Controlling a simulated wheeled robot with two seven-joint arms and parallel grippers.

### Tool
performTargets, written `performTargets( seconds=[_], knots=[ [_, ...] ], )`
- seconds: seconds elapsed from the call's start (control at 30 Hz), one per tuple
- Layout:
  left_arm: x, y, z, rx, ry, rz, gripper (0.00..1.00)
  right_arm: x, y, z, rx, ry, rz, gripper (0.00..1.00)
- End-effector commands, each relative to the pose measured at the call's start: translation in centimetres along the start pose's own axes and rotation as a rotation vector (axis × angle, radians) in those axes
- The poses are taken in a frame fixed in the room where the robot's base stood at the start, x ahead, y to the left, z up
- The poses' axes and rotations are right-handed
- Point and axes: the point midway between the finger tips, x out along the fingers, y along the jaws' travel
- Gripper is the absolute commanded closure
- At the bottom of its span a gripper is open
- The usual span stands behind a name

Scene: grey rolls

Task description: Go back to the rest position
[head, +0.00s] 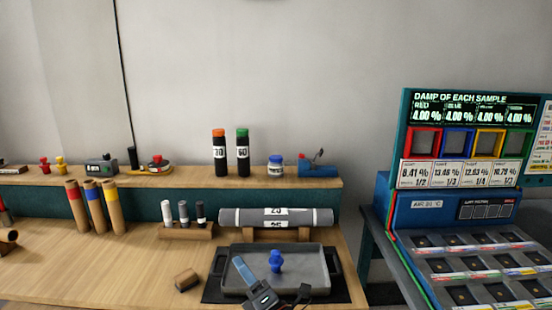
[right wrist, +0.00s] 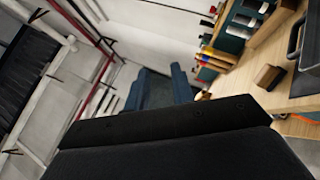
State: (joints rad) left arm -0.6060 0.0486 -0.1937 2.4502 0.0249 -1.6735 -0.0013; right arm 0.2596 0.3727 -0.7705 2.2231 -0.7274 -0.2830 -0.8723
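My right gripper (head: 268,290) comes in at the bottom of the head view, over the front of the grey tray. Only its end shows there, with one blue-grey finger pointing up and left. In the right wrist view its two blue-grey fingers (right wrist: 160,84) stand apart with nothing seen held between them. Dark parts of my own arm fill the lower part of that view. My left gripper is not in view.
A grey tray (head: 232,283) with a blue knob-shaped piece (head: 276,262) sits on the wooden bench (head: 90,262). Behind it a grey roll (head: 248,217) rests on a stand. A wooden block (head: 186,280) lies left. A display machine (head: 455,210) stands at right.

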Motion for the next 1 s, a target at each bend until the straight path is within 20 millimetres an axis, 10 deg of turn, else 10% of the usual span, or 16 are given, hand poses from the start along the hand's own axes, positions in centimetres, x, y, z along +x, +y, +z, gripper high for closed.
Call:
performTargets(
  seconds=[0.47, 1.0],
  knots=[
    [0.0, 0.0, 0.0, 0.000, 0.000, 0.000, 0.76, -13.1, -11.9, 2.9, 0.783, -0.525, -0.543, 0.76],
    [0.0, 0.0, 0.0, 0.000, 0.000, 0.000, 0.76, -37.5, -17.9, -4.7, 1.475, -1.241, -1.154, 0.76]
  ],
)
